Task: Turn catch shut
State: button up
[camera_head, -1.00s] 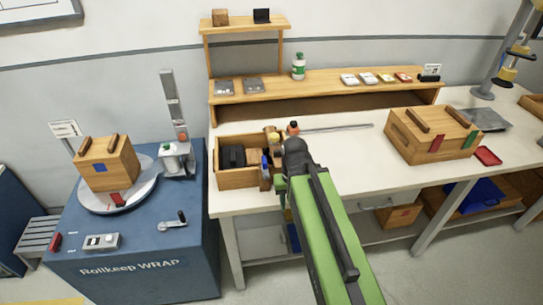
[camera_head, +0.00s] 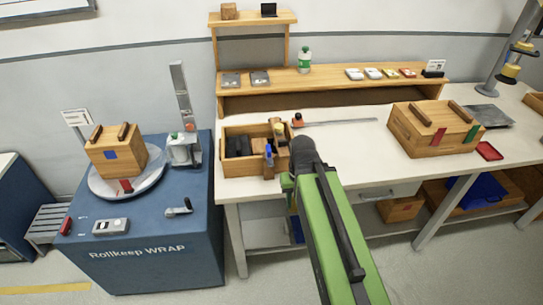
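A wooden box (camera_head: 408,140) with two dark handle bars on top stands on the right part of the white bench. Its front has a red catch-like piece (camera_head: 439,138) and a green one (camera_head: 472,134); I cannot tell whether either is turned shut. Another wooden box (camera_head: 128,160) with a blue patch sits on the wrapper's turntable, with a red piece (camera_head: 125,186) at its foot. My green arm reaches up from the bottom and ends in a dark joint by the open bin, well left of the bench box. My gripper is hidden behind the arm.
An open wooden bin (camera_head: 245,169) holds dark blocks and a blue-capped item. A red tray (camera_head: 488,151) is right of the bench box. The bench between bin and box is mostly clear.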

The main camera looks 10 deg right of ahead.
aim_at(269, 158)
jog(key=z, duration=0.2)
jog(key=k, duration=0.45)
jog(key=u, duration=2.35)
jog(key=k, duration=0.9)
jog(key=z, duration=1.65)
jog(key=i, duration=1.05)
jog(key=u, duration=0.1)
